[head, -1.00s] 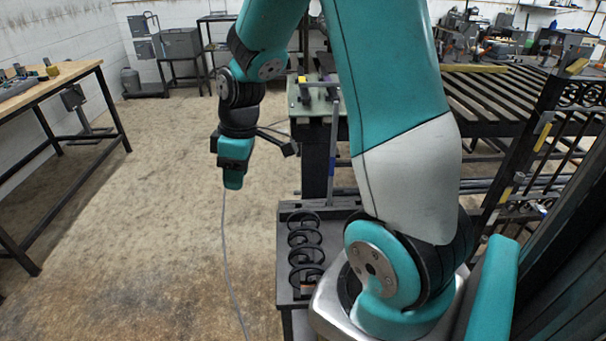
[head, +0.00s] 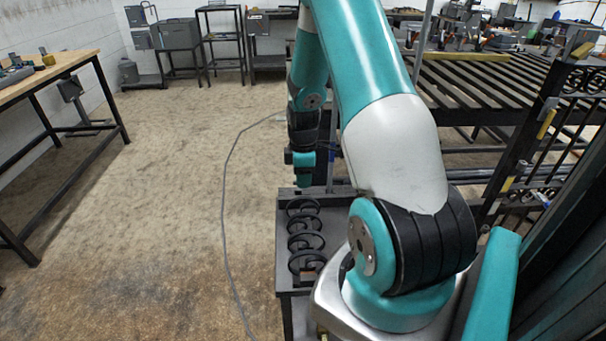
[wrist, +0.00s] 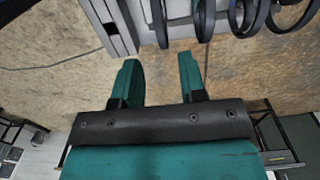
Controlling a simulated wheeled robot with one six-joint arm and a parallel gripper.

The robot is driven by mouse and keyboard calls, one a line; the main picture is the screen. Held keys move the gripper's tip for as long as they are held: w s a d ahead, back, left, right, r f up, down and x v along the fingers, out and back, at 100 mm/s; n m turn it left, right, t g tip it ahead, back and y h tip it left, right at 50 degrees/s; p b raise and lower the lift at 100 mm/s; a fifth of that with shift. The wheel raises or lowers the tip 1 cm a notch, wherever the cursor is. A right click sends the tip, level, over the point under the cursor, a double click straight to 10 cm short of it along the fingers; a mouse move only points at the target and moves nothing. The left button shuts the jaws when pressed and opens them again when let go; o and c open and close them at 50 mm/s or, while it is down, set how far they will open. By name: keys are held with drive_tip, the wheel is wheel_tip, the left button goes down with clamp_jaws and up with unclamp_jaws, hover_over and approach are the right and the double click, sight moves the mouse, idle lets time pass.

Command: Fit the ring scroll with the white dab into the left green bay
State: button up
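Several dark scrolls (head: 305,240) stand in a row on a grey cart top (head: 285,272). Some scrolls also show at the top edge of the wrist view (wrist: 204,18). I cannot make out a white dab on any of them, or tell which is the ring scroll. My gripper (head: 304,180) hangs pointing down near the far end of the cart, apart from the scrolls. In the wrist view my gripper (wrist: 160,66) has its two teal fingers spread with nothing between them. A dark gate (head: 535,150) with scrollwork stands at the right. I cannot make out the green bays.
A wooden-topped table (head: 50,75) stands at the left. A grey cable (head: 224,210) runs over the floor left of the cart. The floor between table and cart is otherwise clear.

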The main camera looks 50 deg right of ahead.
sight(303, 197)
wheel_tip(303, 197, down, 8)
drive_tip(key=b, duration=0.4)
drive_tip(key=shift+r+b, duration=0.1)
drive_tip(key=shift+b, duration=0.3)
clamp_jaws()
drive_tip(key=shift+r, duration=0.1)
drive_tip(key=shift+r+p, duration=1.45)
drive_tip(key=shift+r, duration=0.05)
drive_tip(key=shift+r, duration=0.1)
